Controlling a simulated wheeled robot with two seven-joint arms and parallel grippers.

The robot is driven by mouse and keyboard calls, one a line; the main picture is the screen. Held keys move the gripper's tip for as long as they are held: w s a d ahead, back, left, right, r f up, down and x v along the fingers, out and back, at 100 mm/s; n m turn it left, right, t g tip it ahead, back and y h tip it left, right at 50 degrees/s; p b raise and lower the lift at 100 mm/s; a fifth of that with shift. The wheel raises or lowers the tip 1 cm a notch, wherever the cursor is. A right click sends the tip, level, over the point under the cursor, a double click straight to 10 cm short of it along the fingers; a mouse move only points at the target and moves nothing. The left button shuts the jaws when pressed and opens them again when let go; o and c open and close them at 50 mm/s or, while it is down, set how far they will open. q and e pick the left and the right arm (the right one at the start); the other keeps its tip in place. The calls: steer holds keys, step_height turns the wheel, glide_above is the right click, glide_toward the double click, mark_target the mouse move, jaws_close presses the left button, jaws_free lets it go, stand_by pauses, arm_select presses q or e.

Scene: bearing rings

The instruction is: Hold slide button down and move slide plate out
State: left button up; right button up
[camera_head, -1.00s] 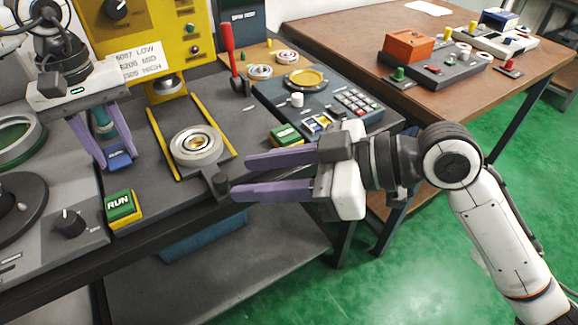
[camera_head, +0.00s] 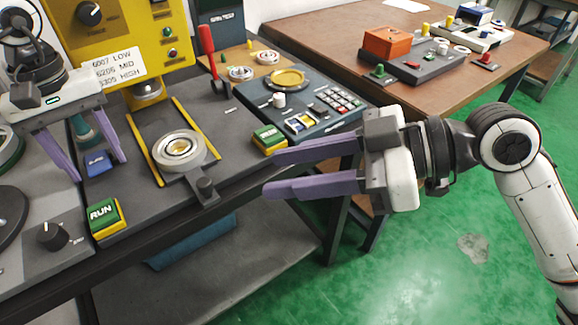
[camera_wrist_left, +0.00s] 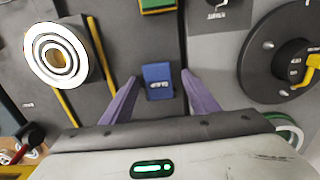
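The blue slide button (camera_head: 98,163) sits on the dark machine top, left of the yellow rails. It also shows in the left wrist view (camera_wrist_left: 158,82), between and apart from the fingers. My left gripper (camera_head: 98,171) is open above it, one finger to each side. The slide plate (camera_head: 187,177) lies between the rails with a metal bearing ring (camera_head: 180,149) on it and a dark knob (camera_head: 205,189) at its near end, by the front edge. My right gripper (camera_head: 273,174) is open and empty, right of the knob and clear of it.
A green-and-yellow RUN button (camera_head: 105,216) stands near the front edge, below the slide button. A yellow panel (camera_head: 140,45) rises behind the plate. A keypad unit (camera_head: 305,106) and a second green button (camera_head: 269,138) are to the right.

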arm_select(q)
steer(key=shift+r, duration=0.1)
step_height(320, 180, up, 10)
steer(key=p, duration=0.1)
stand_by(0.4)
steer(key=shift+r+p, duration=0.15)
steer(key=shift+p, duration=0.15)
step_height(320, 180, up, 6)
steer(key=p, duration=0.6)
